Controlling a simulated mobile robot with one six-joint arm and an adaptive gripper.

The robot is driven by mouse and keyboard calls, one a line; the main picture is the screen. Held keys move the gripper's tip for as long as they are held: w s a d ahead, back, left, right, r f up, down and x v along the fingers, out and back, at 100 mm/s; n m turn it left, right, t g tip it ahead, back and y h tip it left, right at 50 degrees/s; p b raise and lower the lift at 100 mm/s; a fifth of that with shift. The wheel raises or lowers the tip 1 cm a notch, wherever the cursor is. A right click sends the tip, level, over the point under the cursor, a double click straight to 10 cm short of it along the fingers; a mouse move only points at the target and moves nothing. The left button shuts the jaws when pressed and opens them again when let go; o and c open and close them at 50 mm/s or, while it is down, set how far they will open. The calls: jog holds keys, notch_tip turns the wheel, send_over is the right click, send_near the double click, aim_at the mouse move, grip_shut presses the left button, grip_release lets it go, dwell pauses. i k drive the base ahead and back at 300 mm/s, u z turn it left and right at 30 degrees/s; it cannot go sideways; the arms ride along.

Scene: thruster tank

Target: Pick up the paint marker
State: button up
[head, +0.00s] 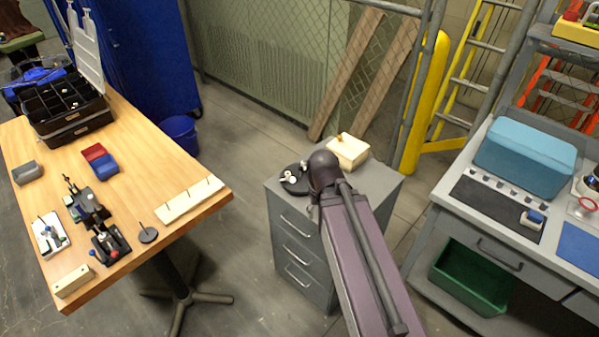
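I cannot pick out a paint marker for certain in the head view. Small items on the wooden table and on the grey cabinet are too small to identify. My arm reaches up from the lower right and ends in view at a dark rounded joint in front of the grey drawer cabinet (290,226). My gripper cannot be made out; the arm hides part of the cabinet top. A cream block (347,151) with a small brass-coloured piece on it sits on the cabinet top. A dark round item with white pieces (294,178) lies left of the joint.
The wooden table (135,215) at left holds a black toolbox (68,125), red and blue bins (100,162), small fixtures and a white pegged strip (188,200). At right, a workbench (445,195) carries a teal case (525,155). Floor shows between table and cabinet.

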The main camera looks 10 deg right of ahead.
aim_at(91, 197)
jog(key=k, duration=1.3)
jog(key=u, duration=0.45)
jog(key=i, duration=0.65)
jog(key=u, duration=0.65)
jog(key=i, duration=0.95)
jog(key=u, duration=0.1)
